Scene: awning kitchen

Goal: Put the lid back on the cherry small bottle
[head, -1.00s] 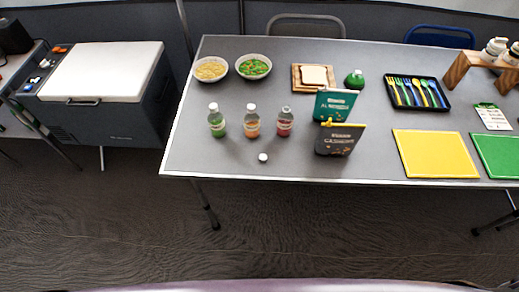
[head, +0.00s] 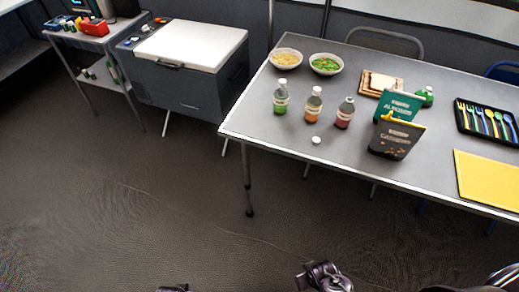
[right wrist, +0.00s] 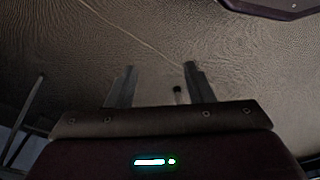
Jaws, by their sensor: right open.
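The cherry small bottle (head: 344,114), with red contents, stands upright on the grey table (head: 262,130), rightmost in a row of three bottles. Its top shows no white cap, unlike the other two. A small white lid (head: 316,140) lies on the table in front of it, near the front edge. My right gripper (right wrist: 156,85) is open and empty in the right wrist view, over the floor and away from the table. Dark parts of my arms show at the bottom of the head view, but I cannot make out my left gripper there.
A green bottle (head: 281,98) and an orange bottle (head: 313,104) stand left of the cherry one. A dark cashews bag (head: 394,138) and a teal almonds bag (head: 398,104) stand to its right. Two bowls are behind. Open floor (head: 130,210) lies before the table; a white-topped cooler (head: 190,45) stands left.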

